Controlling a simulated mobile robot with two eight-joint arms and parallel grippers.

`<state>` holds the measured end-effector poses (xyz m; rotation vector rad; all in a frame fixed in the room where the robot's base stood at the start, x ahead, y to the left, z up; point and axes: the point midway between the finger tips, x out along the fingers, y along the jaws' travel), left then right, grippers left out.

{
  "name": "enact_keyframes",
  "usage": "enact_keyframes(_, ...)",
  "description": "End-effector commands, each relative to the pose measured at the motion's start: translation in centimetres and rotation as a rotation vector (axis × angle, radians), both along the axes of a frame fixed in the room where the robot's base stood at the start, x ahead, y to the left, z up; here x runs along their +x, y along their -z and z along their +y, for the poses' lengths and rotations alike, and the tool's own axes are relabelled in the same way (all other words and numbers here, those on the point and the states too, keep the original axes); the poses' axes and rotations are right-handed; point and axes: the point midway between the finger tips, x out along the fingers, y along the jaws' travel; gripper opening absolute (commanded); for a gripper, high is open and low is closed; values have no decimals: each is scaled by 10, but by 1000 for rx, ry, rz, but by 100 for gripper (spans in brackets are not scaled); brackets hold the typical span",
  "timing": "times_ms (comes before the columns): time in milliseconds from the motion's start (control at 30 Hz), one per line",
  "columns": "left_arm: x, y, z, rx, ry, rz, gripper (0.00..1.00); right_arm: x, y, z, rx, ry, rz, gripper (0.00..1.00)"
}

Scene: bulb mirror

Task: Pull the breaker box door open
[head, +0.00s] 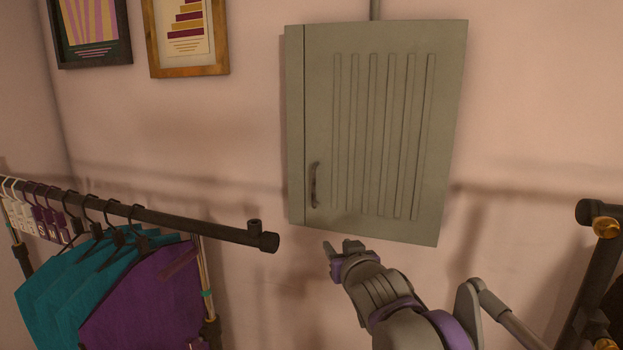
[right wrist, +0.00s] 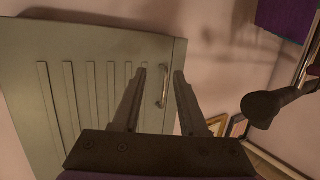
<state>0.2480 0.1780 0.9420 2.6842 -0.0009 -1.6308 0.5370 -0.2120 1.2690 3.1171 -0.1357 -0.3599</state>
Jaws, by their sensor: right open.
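The breaker box is a grey-green metal box on the pink wall, and its ribbed door (head: 383,130) looks shut. A dark curved handle (head: 315,185) sits low on the door's left side. My right gripper (head: 344,246) is open and empty, just below the box's lower edge and under the handle. In the right wrist view the door (right wrist: 85,85) fills the left, and the handle (right wrist: 164,86) shows beyond and between the two spread fingers (right wrist: 160,80), apart from them. My left gripper is not in view.
A black clothes rail (head: 190,224) with teal and purple garments (head: 140,300) stands at left, its end near the box. Two framed pictures (head: 188,71) hang at upper left. A dark pipe frame (head: 598,240) with brass knobs stands at right. The wall below the box is bare.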

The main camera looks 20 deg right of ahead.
Motion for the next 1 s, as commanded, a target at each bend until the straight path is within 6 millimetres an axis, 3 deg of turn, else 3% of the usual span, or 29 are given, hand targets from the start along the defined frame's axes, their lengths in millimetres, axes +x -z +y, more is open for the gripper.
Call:
enact_keyframes(33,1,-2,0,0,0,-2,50,20,-32,1,-2,-18,-72,43)
enact_keyframes(100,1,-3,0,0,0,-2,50,36,-63,4,-3,-45,-150,43)
enact_keyframes(233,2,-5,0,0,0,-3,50,51,-91,9,-1,-77,-222,43)
enact_keyframes(367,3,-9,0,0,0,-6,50,65,-96,10,0,-83,-234,43)
enact_keyframes(800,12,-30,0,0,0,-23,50,140,-96,10,-1,-82,-233,43)
enact_keyframes(1000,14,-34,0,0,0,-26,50,155,-94,10,-1,-82,-231,43)
